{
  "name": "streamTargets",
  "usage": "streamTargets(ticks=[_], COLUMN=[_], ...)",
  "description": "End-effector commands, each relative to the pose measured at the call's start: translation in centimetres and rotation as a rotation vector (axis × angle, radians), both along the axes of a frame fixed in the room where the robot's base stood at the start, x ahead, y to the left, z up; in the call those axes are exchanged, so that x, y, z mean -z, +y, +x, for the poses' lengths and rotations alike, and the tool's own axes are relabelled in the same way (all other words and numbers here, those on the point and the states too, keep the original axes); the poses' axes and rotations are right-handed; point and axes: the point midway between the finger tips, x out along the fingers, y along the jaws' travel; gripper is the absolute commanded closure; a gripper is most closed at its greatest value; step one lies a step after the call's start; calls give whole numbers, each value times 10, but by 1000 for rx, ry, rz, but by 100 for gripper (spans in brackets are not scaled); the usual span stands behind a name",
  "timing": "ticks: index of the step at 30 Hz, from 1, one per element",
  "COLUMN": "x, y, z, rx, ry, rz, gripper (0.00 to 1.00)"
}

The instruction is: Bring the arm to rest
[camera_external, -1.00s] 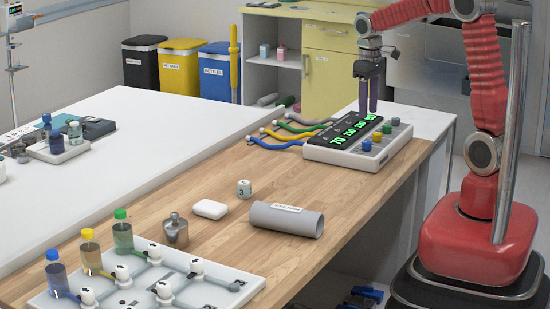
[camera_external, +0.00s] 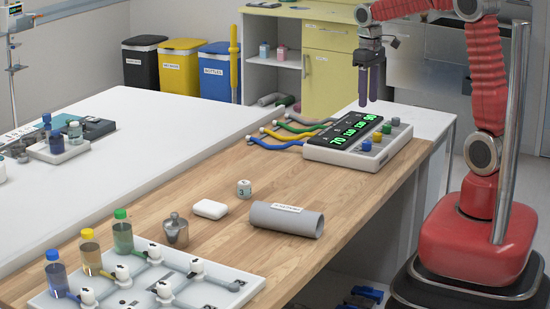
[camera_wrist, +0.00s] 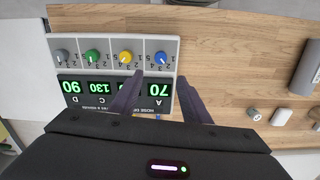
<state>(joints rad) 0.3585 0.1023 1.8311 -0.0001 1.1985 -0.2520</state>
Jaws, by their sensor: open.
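My gripper (camera_external: 368,84) hangs pointing down above the far end of the wooden table. Its two dark fingers are apart with nothing between them. Below it stands a white control box (camera_external: 325,153) with green number displays and coloured knobs. In the wrist view my gripper (camera_wrist: 164,80) shows its fingers spread over the edge of the control box (camera_wrist: 54,20) and bare wood. The fingers appear clear of the box. My red arm reaches in from the right.
A white tray (camera_external: 225,292) with bottles and valves is at the front left. Coloured cables (camera_external: 275,143) leave the box.

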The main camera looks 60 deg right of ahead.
Motion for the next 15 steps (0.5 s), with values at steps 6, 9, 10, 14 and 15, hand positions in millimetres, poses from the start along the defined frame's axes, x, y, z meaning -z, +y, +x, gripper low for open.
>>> streamTargets(ticks=[6,9,10,14,15], x=[20,21,21,18,16], y=[5,14,17,32,38], z=[-11,-22,-25,-39,-44], rx=[68,86,89,98,98], ry=[-10,-29,-36,-70,-82], rz=[-2,-8,-10,-18,-21], gripper=[57,57,57,57,57])
